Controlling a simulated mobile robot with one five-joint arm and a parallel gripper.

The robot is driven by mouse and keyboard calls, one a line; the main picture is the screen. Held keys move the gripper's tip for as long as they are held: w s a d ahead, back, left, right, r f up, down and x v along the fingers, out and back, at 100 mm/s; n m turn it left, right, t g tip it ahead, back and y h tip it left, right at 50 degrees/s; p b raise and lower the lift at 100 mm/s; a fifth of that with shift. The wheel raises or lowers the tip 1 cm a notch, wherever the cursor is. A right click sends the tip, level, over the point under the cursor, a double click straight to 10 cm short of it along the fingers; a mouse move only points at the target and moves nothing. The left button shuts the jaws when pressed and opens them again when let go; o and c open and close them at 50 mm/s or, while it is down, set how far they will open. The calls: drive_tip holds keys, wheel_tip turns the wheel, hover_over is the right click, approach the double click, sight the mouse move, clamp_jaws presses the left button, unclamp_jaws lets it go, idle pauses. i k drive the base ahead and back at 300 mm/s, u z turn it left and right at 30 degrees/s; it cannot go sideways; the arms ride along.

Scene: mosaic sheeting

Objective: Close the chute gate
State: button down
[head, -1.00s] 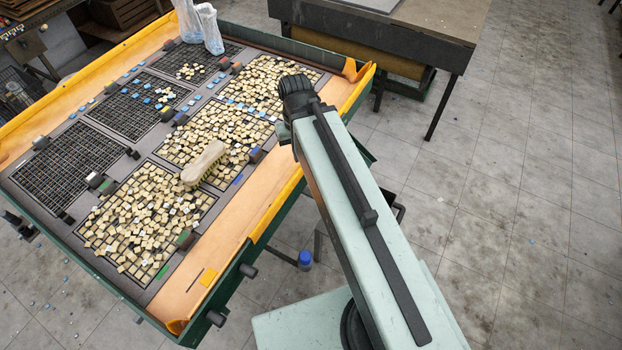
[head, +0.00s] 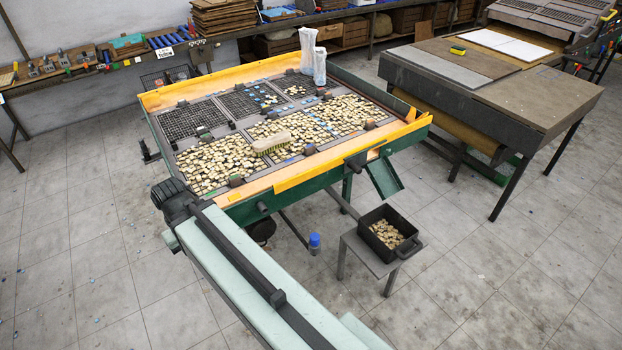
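A green sorting table has a green chute (head: 384,177) sloping down from its front right side. A dark handle-like piece (head: 355,161) sits on the rim just left of the chute; it may belong to the gate, but I cannot tell the gate's position. My arm reaches up from the bottom of the head view. Its dark end, with my gripper (head: 174,198), is in front of the table's near left corner, well left of the chute. The fingers cannot be made out, and nothing held is visible.
A black bin (head: 389,235) with tan tiles stands on a small grey stool (head: 362,256) below the chute. A brush (head: 271,143) lies on the tile-filled grids. A workbench (head: 560,95) stands right; floor at right front is clear.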

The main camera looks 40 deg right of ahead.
sight(355, 165)
drive_tip(key=z, duration=0.6)
drive_tip(key=i, duration=1.05)
drive_tip(key=u, duration=0.2)
